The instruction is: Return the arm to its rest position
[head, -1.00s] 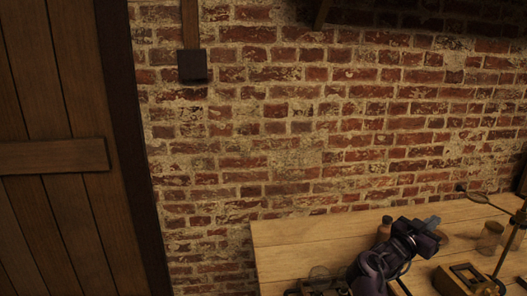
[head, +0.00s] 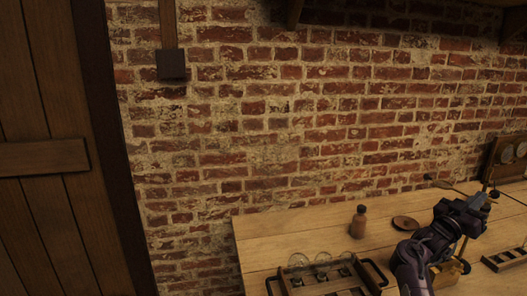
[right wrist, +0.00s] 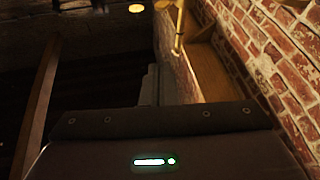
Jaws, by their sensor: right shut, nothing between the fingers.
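My right gripper (head: 480,203) is in the head view at the right, raised over the wooden workbench (head: 262,238). Its jaws are shut and empty, clear of the things on the bench. My right arm rises from the bottom edge and hides part of the bench. The right wrist view shows a dark housing with a lit green strip, the brick wall and dark beams; no fingertips or bench objects can be made out there. My left gripper is in neither view.
A handled tray (head: 292,284) with glass jars (head: 298,262) stands at the front left of the bench. A brown bottle (head: 358,223) and a small dish (head: 405,223) are behind it. A dark rack (head: 505,259) and a dial box (head: 507,153) are at right.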

